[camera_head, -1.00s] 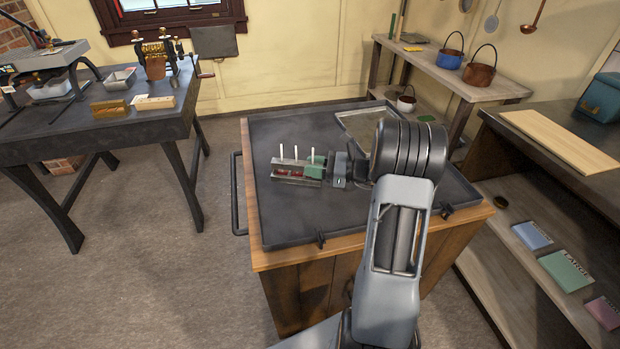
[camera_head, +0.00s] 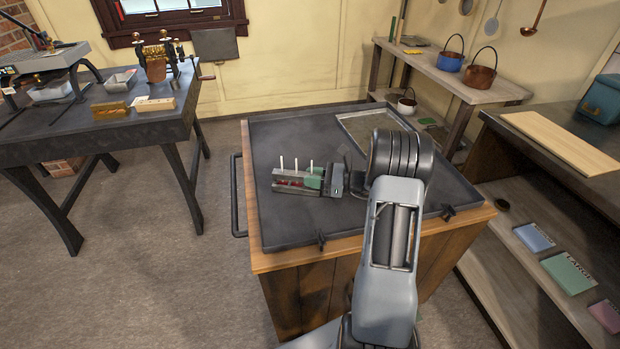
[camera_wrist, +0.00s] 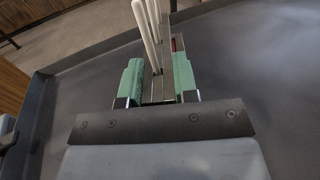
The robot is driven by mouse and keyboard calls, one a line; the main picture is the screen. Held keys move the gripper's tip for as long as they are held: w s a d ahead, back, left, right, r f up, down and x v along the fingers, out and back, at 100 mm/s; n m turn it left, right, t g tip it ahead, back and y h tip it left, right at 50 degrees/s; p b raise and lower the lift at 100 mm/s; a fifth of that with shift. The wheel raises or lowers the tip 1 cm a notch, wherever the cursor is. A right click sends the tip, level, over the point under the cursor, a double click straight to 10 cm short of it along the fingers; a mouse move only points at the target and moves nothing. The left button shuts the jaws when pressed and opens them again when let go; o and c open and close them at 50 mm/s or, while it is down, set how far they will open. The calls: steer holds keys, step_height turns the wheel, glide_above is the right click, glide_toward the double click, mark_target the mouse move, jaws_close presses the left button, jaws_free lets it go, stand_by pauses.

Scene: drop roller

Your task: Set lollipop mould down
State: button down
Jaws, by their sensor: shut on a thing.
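The lollipop mould (camera_head: 290,176) is a grey metal block with several white sticks standing up from it and red filling showing. It is over the left part of the dark tray-topped table (camera_head: 290,223). My gripper (camera_head: 316,181), with green finger pads, is shut on the mould's right end. In the wrist view the green pads of my gripper (camera_wrist: 158,85) sit on both sides of the mould (camera_wrist: 157,92), with the sticks leaning up the picture. The mould looks level and very near the tray surface. I cannot tell whether it touches.
A shallow framed tray (camera_head: 352,124) lies at the table's back right. A raised rim and clips edge the table top. A workbench (camera_head: 100,128) with metal devices stands left. A shelf (camera_head: 450,82) with pots and a dark counter (camera_head: 560,130) stand right. The table's front is clear.

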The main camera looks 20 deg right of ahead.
steer(key=shift+f, duration=0.15)
steer(key=c, duration=0.9)
jaws_free()
steer(key=shift+r, duration=0.3)
steer(key=v, duration=1.2)
steer(key=shift+f, duration=0.15)
